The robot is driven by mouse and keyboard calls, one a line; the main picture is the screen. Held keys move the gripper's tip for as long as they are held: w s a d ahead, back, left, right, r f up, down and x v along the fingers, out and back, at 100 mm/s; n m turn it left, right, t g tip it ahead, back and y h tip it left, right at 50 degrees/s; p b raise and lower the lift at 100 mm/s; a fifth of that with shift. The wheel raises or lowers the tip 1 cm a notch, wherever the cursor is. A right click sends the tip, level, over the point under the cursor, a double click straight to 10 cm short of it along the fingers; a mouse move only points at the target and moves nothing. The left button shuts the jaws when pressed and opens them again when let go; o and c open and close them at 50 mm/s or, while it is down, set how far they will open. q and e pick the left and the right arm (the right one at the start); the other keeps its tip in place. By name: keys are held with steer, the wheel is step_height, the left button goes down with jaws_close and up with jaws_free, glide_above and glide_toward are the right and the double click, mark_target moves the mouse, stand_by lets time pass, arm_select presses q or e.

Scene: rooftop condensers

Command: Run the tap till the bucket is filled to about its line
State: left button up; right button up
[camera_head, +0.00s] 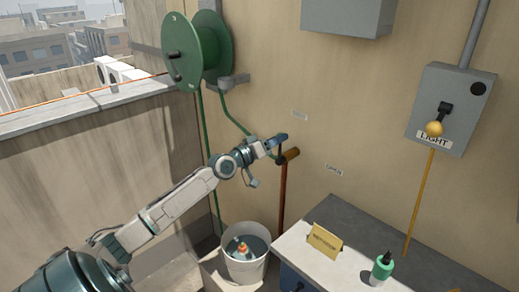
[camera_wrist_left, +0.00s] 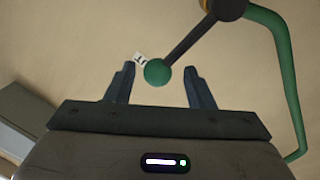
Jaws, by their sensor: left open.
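The tap's lever with its green ball knob (camera_wrist_left: 158,72) shows in the left wrist view, the knob lying between the two open fingers. I cannot tell whether they touch it. In the head view my left gripper (camera_head: 281,145) is at the tap's brown pipe (camera_head: 283,195) by the wall and partly hides the tap. The pale bucket (camera_head: 246,271) stands on the floor below. An orange-and-white object (camera_head: 242,250) sits inside it amid blue-grey that looks like water. The fill line and any falling stream cannot be made out. My right gripper is not in view.
A green hose reel (camera_head: 195,50) hangs on the wall, its hose running down left of the tap. A bench (camera_head: 300,262) right of the bucket holds a tan card (camera_head: 325,241) and a green bottle (camera_head: 382,267). A grey LIGHT switch box (camera_head: 450,105) is at right.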

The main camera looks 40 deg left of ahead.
arm_select(q)
steer(key=p+v, duration=0.2)
steer(key=v, duration=0.6)
steer(key=shift+s, duration=0.35)
steer(key=shift+a, duration=0.1)
steer(key=shift+f, duration=0.1)
